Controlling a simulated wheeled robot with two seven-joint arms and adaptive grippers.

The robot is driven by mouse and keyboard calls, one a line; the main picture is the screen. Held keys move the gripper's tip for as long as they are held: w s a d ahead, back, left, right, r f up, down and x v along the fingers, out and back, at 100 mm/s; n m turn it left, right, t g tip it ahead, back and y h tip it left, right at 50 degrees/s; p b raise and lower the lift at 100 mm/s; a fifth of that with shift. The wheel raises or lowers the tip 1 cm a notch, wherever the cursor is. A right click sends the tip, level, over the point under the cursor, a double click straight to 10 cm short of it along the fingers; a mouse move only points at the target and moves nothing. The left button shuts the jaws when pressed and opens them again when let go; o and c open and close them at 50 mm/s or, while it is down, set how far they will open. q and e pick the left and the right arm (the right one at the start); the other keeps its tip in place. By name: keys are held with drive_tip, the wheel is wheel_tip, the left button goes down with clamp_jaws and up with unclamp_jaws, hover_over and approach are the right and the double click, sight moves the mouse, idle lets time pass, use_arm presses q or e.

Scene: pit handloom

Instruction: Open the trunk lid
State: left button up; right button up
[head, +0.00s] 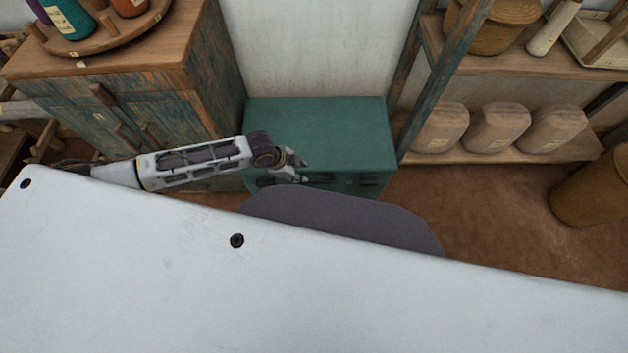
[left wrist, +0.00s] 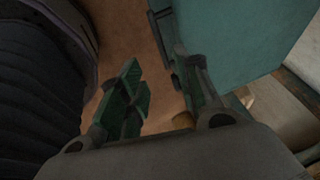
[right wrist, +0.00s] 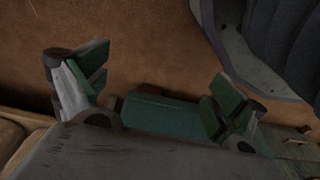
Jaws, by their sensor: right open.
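The teal trunk (head: 325,130) stands on the floor against the wall, and its flat lid is shut. My left gripper (head: 297,166) is at the trunk's front top edge, left of the middle. In the left wrist view my left gripper (left wrist: 157,78) has its fingers apart, with the trunk (left wrist: 235,40) close to the right finger. A dark fitting (left wrist: 161,32) shows on the trunk's front there; I cannot tell whether the finger touches it. My right gripper (right wrist: 160,88) is open and empty over the floor, with a teal surface, probably the trunk (right wrist: 162,111), beyond it.
A worn wooden cabinet (head: 120,90) stands left of the trunk. A shelf rack (head: 465,155) with several cloth sacks (head: 497,128) stands on the right. A woven basket (head: 590,190) is on the floor at far right. Brown floor (head: 480,215) is clear between them.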

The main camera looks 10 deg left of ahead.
idle(0.3)
use_arm(q)
drive_tip(key=b, duration=0.3)
hover_over(316, 182)
drive_tip(key=s+a, duration=0.2)
drive_tip(key=shift+f, duration=4.3)
drive_tip(key=shift+x, duration=1)
drive_tip(key=shift+b+x, duration=0.55)
drive_tip(key=shift+x, duration=0.55)
drive_tip(key=shift+w, duration=0.15)
use_arm(e)
wheel_tip(316, 182, up, 11)
drive_tip(key=w+a, duration=0.1)
drive_tip(key=a, duration=0.1)
drive_tip(key=shift+w+a+y, duration=0.15)
drive_tip(key=shift+a+y, duration=0.15)
drive_tip(key=shift+a, duration=0.1)
use_arm(q)
clamp_jaws()
